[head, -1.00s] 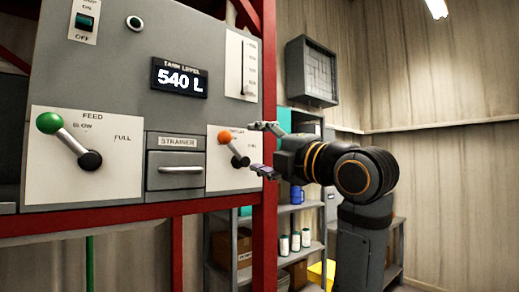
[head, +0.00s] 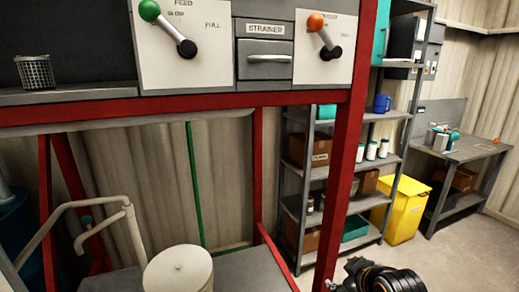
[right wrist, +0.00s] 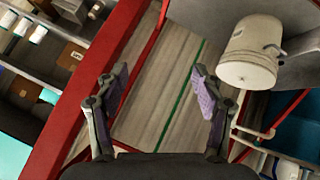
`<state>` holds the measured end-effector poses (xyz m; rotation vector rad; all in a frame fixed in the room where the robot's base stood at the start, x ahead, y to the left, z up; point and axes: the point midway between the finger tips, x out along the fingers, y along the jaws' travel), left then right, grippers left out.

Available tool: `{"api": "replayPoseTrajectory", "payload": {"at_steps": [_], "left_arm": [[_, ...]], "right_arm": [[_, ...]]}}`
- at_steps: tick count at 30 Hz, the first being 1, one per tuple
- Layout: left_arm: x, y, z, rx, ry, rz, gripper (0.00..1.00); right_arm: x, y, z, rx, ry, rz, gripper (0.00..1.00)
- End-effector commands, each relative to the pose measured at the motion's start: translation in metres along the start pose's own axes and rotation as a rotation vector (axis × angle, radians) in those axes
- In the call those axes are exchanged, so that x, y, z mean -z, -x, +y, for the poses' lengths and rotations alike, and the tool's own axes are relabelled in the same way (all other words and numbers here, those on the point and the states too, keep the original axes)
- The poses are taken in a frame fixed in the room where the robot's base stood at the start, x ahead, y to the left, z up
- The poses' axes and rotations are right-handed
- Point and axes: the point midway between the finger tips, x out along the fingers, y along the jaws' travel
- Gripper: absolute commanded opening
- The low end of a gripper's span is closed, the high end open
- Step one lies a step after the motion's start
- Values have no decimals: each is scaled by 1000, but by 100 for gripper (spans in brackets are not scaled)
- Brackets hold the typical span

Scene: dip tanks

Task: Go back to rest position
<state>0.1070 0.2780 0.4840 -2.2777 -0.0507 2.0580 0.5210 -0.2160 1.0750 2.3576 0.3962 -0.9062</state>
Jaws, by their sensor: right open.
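My right gripper (right wrist: 158,82) is open and empty in the right wrist view, its two purple-padded fingers wide apart. In the head view my right arm shows only at the bottom edge, well below the panel and clear of it. The orange-knobbed lever (head: 325,38) is on the panel's right, tilted up and left. The green-knobbed lever (head: 168,29) on the FEED plate also tilts up and left. The strainer drawer (head: 264,60) between them looks shut. My left gripper is not in view.
The red frame post (head: 343,180) stands close to my right arm. A white bucket (head: 178,270) is at the bottom; it also shows in the right wrist view (right wrist: 250,55). A wire basket (head: 36,72) sits on the ledge. Shelving, a yellow bin (head: 402,212) and a bench (head: 465,152) stand behind.

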Motion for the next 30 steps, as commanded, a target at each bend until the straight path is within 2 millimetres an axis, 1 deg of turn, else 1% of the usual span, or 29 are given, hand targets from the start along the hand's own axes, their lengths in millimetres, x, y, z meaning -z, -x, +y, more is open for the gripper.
{"api": "replayPoseTrajectory", "payload": {"at_steps": [1,2,3,5,6,9,11,12,16,18,20,23,24,26,29,30], "left_arm": [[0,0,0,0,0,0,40],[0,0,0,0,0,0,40],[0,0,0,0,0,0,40],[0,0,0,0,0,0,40],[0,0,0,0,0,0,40],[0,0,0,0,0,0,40],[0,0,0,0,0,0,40],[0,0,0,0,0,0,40],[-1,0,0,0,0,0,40],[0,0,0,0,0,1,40],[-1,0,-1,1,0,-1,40],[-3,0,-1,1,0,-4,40],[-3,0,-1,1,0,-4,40],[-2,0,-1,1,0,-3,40],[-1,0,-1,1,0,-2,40],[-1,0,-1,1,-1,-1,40]], "right_arm": [[-33,-4,-22,27,-69,-66,68],[-49,-4,-32,37,-111,-101,68],[-70,-4,-45,47,-164,-147,68],[-98,-1,-63,58,-234,-208,68],[-115,1,-74,63,-277,-248,68],[-152,10,-98,68,-372,-338,68],[-172,18,-112,68,-424,-389,68],[-186,23,-120,66,-456,-424,68],[-226,43,-146,53,-557,-532,68],[-237,15,-149,54,-556,-533,68],[-250,-3,-155,57,-557,-542,68],[-274,-32,-166,61,-560,-557,68],[-285,-44,-171,63,-561,-563,68],[-303,-61,-181,66,-563,-574,68],[-341,-90,-201,72,-567,-594,68],[-359,-101,-211,75,-569,-604,68]]}}
